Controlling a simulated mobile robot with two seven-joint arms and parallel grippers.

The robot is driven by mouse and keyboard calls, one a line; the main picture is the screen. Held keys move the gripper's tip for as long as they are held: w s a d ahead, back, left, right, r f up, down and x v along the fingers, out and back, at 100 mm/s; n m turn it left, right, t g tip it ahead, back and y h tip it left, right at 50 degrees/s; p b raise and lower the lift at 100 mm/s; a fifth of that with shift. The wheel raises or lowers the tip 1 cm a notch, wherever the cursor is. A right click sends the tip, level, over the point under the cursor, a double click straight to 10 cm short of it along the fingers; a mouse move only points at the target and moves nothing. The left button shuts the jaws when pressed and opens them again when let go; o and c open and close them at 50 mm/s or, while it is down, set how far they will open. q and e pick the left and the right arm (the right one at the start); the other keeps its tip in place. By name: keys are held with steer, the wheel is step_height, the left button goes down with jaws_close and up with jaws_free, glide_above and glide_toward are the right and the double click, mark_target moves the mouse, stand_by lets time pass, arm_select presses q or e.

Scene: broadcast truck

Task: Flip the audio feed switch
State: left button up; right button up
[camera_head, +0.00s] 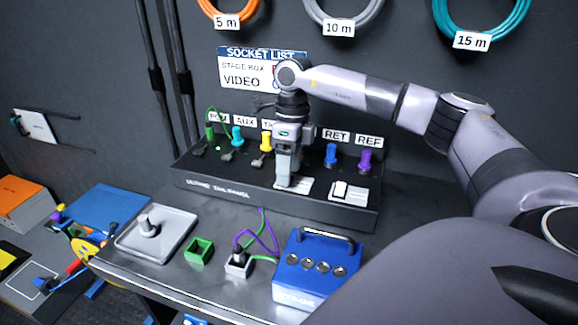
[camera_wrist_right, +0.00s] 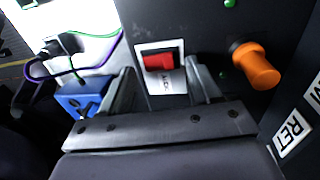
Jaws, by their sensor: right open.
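The red switch (camera_wrist_right: 160,62) sits in a white plate on the black panel in the right wrist view; small lettering on its plate looks upside down and is hard to read. My right gripper (camera_wrist_right: 163,84) is open, its two fingers on either side of the plate's lower part, with nothing held. I cannot tell whether a finger touches the switch. In the head view my right gripper (camera_head: 285,183) points down at the panel and hides most of this switch. A second switch (camera_head: 341,190), white and black on a white plate, is to its right. My left gripper is not in view.
The panel box (camera_head: 230,187) bears coloured plugs, including the yellow (camera_head: 266,141), blue (camera_head: 331,154) and purple (camera_head: 365,160) ones. An orange plug (camera_wrist_right: 257,65) stands near the gripper. A blue stage box (camera_head: 317,267) and a green holder (camera_head: 199,251) are in front.

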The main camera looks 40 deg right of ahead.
steer(key=shift+f, duration=0.1)
steer(key=c, duration=1.1)
steer(key=shift+o, duration=0.3)
steer(key=shift+s+a+t+h, duration=0.15)
steer(key=shift+a+t+h, duration=0.15)
steer(key=shift+h, duration=0.4)
steer(key=shift+s+a+t+h, duration=0.1)
steer(key=shift+a+t+h, duration=0.1)
steer(key=shift+t+h, duration=0.6)
steer(key=o, duration=1)
steer(key=shift+o, duration=0.2)
